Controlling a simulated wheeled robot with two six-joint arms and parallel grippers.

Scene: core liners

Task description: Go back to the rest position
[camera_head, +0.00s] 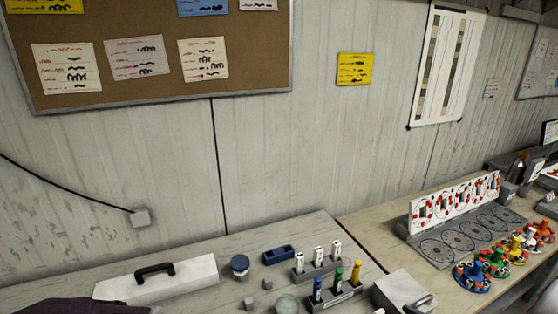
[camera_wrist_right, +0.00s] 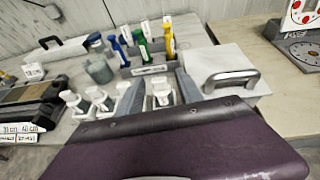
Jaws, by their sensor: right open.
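My right gripper (camera_wrist_right: 158,82) shows in the right wrist view as two grey fingers set apart, with a white piece seen between them. The fingers point toward the marker rack and appear empty. In the head view I cannot make out either gripper. My left gripper is in neither view. A large purple surface with a dark edge (camera_wrist_right: 180,150) fills the bottom of the wrist view; I cannot tell what it is.
The bench (camera_head: 220,250) holds a marker rack (camera_head: 335,298) with blue, green and yellow markers, a blue-lidded jar (camera_head: 240,265), a white box with black handle (camera_head: 160,279) and a handled grey box (camera_head: 400,290). Red, yellow, green and blue parts (camera_head: 497,264) stand right.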

